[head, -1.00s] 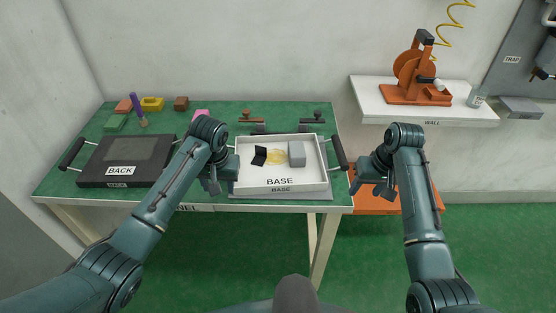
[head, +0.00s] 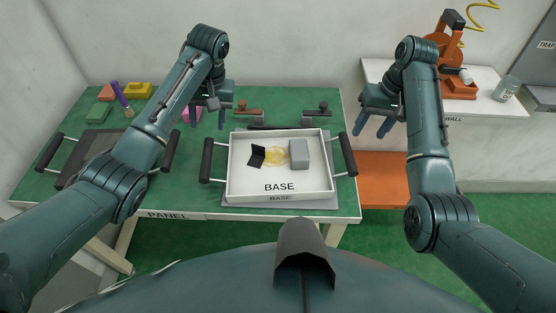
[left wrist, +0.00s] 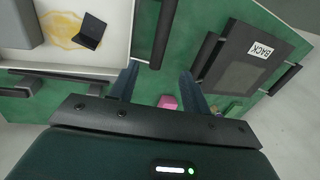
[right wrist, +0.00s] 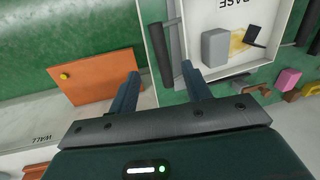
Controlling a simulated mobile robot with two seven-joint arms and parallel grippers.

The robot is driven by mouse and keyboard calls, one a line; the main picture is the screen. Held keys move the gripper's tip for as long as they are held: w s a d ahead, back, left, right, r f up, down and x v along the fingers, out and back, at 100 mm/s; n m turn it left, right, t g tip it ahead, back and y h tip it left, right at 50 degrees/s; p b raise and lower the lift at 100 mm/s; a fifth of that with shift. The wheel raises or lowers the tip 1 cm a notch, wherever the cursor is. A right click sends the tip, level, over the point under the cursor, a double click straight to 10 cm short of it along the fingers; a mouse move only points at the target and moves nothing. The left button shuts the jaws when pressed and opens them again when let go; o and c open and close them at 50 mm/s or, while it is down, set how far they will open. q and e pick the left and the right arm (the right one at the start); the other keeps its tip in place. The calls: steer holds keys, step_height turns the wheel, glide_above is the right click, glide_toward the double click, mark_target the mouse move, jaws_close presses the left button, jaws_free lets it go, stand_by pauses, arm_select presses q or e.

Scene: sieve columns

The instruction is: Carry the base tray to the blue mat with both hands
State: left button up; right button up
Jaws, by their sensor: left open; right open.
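The base tray (head: 243,182) is a white open box labelled BASE, with a black handle at each side. It rests on a grey pad on the green table. It holds a small black hinged piece (head: 257,156), a yellow patch (head: 276,156) and a grey block (head: 299,154). My left gripper (head: 209,119) is open and empty, above and behind the left handle (head: 206,160). My right gripper (head: 371,128) is open and empty, up and right of the right handle (head: 347,154). Each wrist view shows a handle beyond the open fingers. No blue mat shows.
A dark tray labelled BACK (left wrist: 240,72) lies left on the green table, partly behind my left arm in the head view. Coloured blocks, a purple-handled tool (head: 121,98) and clamps stand at the back. A white shelf (head: 400,75) and an orange surface (head: 385,180) are right.

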mark_target(207, 150)
arm_select(q)
steer(key=f, duration=0.4)
steer(key=a+f, duration=0.1)
steer(key=f, duration=0.3)
steer(key=a+f, duration=0.1)
steer(key=f, duration=0.4)
steer(key=shift+s+a, duration=0.1)
steer(key=shift+a, duration=0.15)
arm_select(e)
steer(key=a+f, duration=0.1)
steer(key=f, duration=0.7)
steer(key=a+f, duration=0.1)
steer(key=f, duration=0.4)
steer(key=shift+s+a, duration=0.1)
steer(key=shift+a, duration=0.2)
arm_select(q)
steer(key=shift+c, duration=0.5)
arm_select(e)
steer(key=shift+c, duration=0.6)
arm_select(q)
jaws_close()
arm_select(e)
jaws_close()
arm_select(q)
steer(key=shift+r, duration=0.1)
